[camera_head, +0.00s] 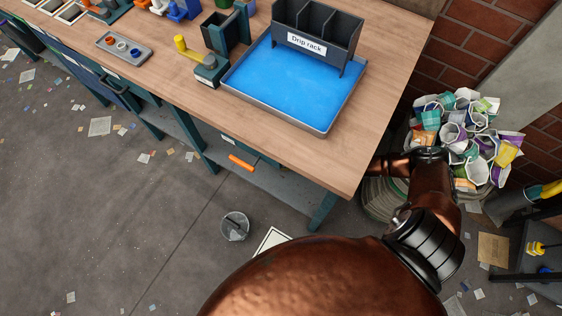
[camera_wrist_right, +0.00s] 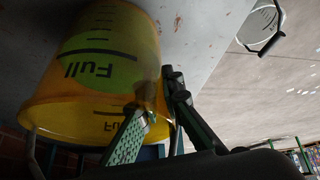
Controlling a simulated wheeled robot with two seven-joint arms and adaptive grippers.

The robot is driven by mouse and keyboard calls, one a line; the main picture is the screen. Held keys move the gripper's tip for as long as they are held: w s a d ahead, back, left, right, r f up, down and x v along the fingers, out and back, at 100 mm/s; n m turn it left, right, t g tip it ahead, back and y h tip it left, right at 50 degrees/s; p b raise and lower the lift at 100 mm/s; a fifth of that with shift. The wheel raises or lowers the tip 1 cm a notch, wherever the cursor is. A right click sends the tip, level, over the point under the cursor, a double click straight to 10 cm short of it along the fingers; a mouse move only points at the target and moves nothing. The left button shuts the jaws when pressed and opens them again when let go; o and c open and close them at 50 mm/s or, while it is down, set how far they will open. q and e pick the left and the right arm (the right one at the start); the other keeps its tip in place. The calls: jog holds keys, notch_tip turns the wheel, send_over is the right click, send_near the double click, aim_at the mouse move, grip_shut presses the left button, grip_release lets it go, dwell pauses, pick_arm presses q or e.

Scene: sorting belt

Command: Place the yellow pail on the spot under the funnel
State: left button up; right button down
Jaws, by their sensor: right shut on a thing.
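The yellow pail (camera_wrist_right: 88,72) fills the left of the right wrist view. It is see-through, with black "Full" lettering and scale lines, and looks upside down in that picture. My right gripper (camera_wrist_right: 159,98) is shut on the pail at its side, one textured green finger lying over the wall. The exact grip point is partly hidden. In the head view my copper right arm reaches to the right past the bench corner; its gripper and the yellow pail are hidden there. My left gripper is in neither view. I cannot make out a funnel or the spot under it.
A wooden bench (camera_head: 180,110) bears a blue drip tray (camera_head: 295,85) and drip rack (camera_head: 312,30). A clear pail (camera_head: 234,226) stands on the floor near a white-bordered floor plate (camera_head: 271,241). A heaped bin of cups (camera_head: 468,135) stands right; a dark stand (camera_head: 540,255) is at the right edge.

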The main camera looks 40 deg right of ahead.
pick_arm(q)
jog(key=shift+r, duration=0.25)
pick_arm(e)
jog(key=shift+w, duration=0.15)
jog(key=c, duration=2.5)
grip_release()
jog(key=shift+f, duration=0.2)
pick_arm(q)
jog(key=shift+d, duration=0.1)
pick_arm(e)
jog(key=o, duration=0.4)
jog(key=shift+r, duration=0.25)
jog(key=p+v, duration=0.3)
jog(key=v, duration=0.3)
jog(key=shift+s+d+r+p, duration=0.15)
jog(key=shift+s+r+p, duration=0.1)
jog(key=shift+r+p, duration=0.05)
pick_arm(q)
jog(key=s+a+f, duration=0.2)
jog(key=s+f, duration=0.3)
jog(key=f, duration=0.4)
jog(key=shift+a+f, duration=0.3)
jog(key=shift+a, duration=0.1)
pick_arm(e)
jog(key=shift+s+d+r, duration=0.1)
jog(key=shift+s+r, duration=0.1)
jog(key=shift+r, duration=0.05)
